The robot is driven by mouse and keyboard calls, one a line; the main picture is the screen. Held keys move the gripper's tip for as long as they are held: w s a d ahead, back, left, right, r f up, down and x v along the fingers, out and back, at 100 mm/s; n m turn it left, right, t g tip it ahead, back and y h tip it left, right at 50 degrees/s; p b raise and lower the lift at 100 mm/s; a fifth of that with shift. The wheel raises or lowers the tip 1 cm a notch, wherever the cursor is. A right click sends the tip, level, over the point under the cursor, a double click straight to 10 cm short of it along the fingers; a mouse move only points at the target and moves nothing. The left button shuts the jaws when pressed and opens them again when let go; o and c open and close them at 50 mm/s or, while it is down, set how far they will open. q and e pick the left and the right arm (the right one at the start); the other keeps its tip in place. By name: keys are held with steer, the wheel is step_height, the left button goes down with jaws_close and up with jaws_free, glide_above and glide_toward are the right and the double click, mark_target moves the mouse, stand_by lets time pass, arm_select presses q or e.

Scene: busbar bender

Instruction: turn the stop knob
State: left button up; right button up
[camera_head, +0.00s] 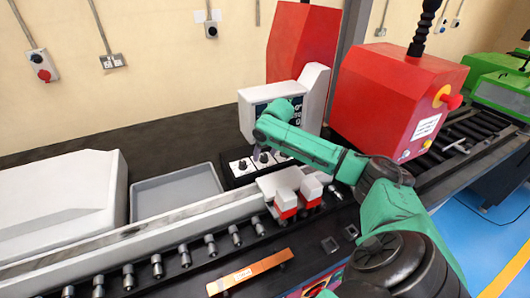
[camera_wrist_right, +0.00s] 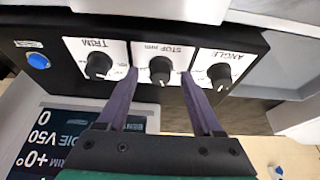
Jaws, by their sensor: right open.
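The stop knob (camera_wrist_right: 160,69) is a black round knob on a white plate labelled STOP, in the middle of the three-knob panel in the right wrist view. It also shows small in the head view (camera_head: 264,158). My right gripper (camera_wrist_right: 159,76) is open, with its two purple fingers on either side of the stop knob. Whether the fingers touch it I cannot tell. In the head view the right gripper (camera_head: 257,152) hangs over the panel, partly hidden by its own arm. My left gripper is not in view.
The trim knob (camera_wrist_right: 98,66) and angle knob (camera_wrist_right: 219,75) sit close beside the fingers. A blue button (camera_wrist_right: 38,61) is on the panel's end. A display box (camera_head: 247,118) stands behind. Red-tipped clamps (camera_head: 286,201) and a grey tray (camera_head: 176,190) are nearby.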

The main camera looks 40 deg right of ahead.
steer(key=shift+s, duration=0.1)
steer(key=c, duration=0.5)
jaws_close()
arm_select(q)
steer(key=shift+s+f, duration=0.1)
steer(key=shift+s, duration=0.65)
